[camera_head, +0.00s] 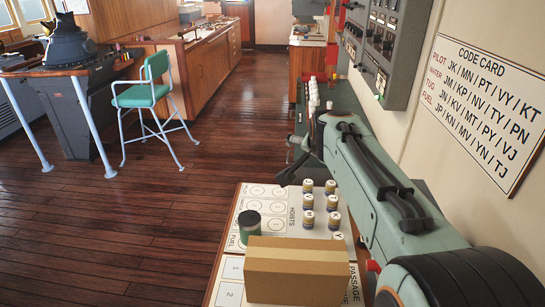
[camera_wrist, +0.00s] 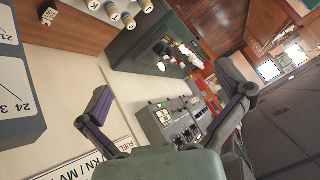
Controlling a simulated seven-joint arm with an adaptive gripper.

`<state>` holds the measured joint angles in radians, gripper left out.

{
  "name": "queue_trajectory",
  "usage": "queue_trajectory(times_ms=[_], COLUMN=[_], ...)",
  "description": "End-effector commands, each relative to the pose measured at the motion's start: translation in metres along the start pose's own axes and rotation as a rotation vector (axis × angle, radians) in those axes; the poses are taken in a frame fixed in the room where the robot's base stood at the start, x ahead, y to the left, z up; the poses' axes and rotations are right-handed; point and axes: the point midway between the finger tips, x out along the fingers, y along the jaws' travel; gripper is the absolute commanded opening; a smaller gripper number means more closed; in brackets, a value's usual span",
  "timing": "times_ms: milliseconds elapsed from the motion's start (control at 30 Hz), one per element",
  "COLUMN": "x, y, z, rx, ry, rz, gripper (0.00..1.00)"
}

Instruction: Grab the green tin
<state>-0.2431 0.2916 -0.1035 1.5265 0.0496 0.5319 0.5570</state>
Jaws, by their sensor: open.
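The green tin (camera_head: 249,226) has a dark lid and stands upright on the white labelled board (camera_head: 263,203), near its left edge. A brown box (camera_head: 297,268) stands close in front of it and hides part of its lower side. My gripper (camera_head: 293,165) is open and empty, beyond and to the right of the tin, above the board's far end. In the wrist view its two fingers (camera_wrist: 172,95) are spread wide with nothing between them. The tin cannot be made out in the wrist view.
Several small lettered cylinders (camera_head: 308,202) stand on the board to the right of the tin; some show in the wrist view (camera_wrist: 128,19). A code card (camera_head: 487,108) and a grey switch panel (camera_head: 383,45) are on the right wall. A green chair (camera_head: 150,92) stands left on open floor.

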Motion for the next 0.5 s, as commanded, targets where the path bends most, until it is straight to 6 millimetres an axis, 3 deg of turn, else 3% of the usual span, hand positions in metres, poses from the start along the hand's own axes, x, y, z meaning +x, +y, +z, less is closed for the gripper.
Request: queue_trajectory(times_ms=[33, 133, 200, 300, 400, 500], x=[0.036, 0.097, 0.134, 0.174, 0.197, 0.206], y=[-0.020, -0.050, -0.063, -0.069, -0.064, -0.064], z=[0.009, 0.039, 0.072, 0.125, 0.171, 0.193], rx=[-0.020, -0.073, -0.123, -0.188, -0.238, -0.264], ry=[-0.007, -0.027, -0.064, -0.132, -0.197, -0.225], rz=[-0.004, -0.006, 0.004, 0.030, 0.059, 0.066], gripper=[1.00, 1.00, 1.00, 1.00, 1.00, 1.00])
